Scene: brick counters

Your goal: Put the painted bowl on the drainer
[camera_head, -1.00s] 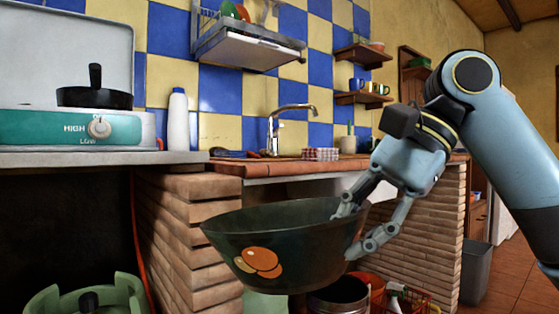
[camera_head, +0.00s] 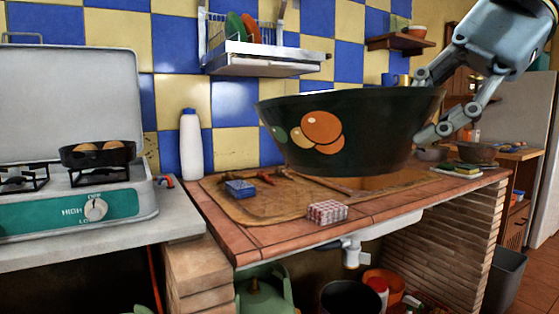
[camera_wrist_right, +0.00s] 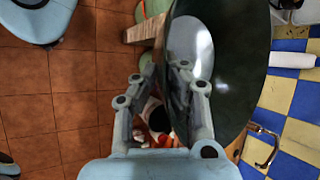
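The painted bowl (camera_head: 345,150) is dark, wide and deep, with orange and green round spots on its side. It hangs above the brick counter in the head view. My right gripper (camera_head: 428,108) is shut on its right rim, and the bowl looks about upright. In the right wrist view, the bowl (camera_wrist_right: 243,50) fills the upper middle beside my right gripper (camera_wrist_right: 166,78), its rim between the fingers. The drainer (camera_head: 262,49) is a wire rack on the tiled wall, up and left of the bowl, with green and orange plates in it. My left gripper is out of view.
A stove (camera_head: 95,208) with a frying pan (camera_head: 98,154) and a white bottle (camera_head: 191,145) are at the left. The counter (camera_head: 225,226) bears a red-checked box (camera_head: 327,212) and a blue sponge (camera_head: 240,188). Wall shelves (camera_head: 398,42) are right of the drainer.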

